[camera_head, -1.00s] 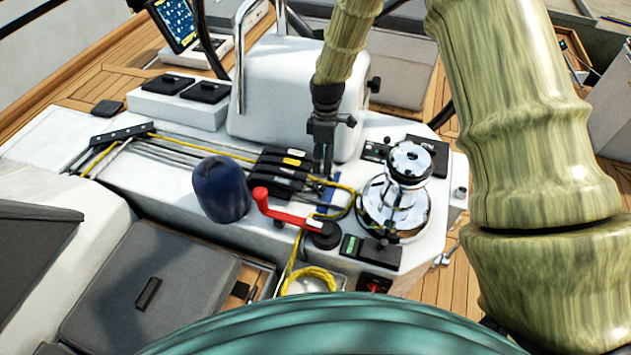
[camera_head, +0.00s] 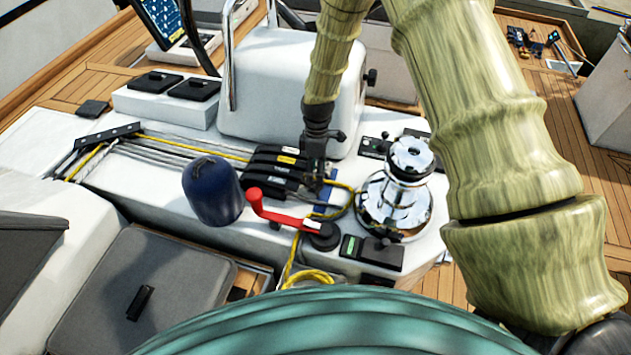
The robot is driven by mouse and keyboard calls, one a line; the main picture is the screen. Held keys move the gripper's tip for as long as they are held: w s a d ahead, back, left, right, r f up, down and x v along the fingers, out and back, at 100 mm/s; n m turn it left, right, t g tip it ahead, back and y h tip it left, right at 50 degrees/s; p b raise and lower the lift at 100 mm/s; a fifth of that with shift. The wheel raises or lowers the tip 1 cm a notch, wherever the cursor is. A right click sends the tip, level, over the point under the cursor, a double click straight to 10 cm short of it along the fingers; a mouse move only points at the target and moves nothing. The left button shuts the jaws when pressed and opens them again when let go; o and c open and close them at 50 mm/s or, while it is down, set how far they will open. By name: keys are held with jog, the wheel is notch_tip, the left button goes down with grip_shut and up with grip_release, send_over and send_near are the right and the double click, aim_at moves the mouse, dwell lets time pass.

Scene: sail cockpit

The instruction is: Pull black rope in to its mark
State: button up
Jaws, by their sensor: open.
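Several lines run from a black deck organizer (camera_head: 108,135) at the left to a bank of black rope clutches (camera_head: 280,172). One line is yellow (camera_head: 195,148); the others look grey to dark (camera_head: 170,158), and I cannot tell which is the black rope. No mark on it can be made out. My gripper (camera_head: 317,186) points down at the right end of the clutches, left of the chrome winch (camera_head: 402,190). It is open, and its fingertips are small and dark against the gear. I cannot tell whether they touch a rope there.
A red-handled winch crank (camera_head: 282,217) and a dark blue cylinder (camera_head: 212,190) stand near the clutches. The yellow rope (camera_head: 308,276) hangs to a coil below. A black control panel (camera_head: 371,252) lies at the front, and a white pedestal (camera_head: 268,95) rises behind my gripper.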

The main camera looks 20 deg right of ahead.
jog(key=shift+s+a+f+p, duration=0.1)
jog(key=shift+s+f+p, duration=0.1)
jog(key=shift+f, duration=0.65)
jog(key=shift+s+a+f+p, duration=0.1)
jog(key=shift+f+p, duration=0.15)
jog(key=shift+f, duration=0.6)
jog(key=shift+s+f+p, duration=0.15)
jog(key=shift+f+p, duration=0.05)
jog(key=shift+f, duration=0.65)
jog(key=shift+c, duration=0.4)
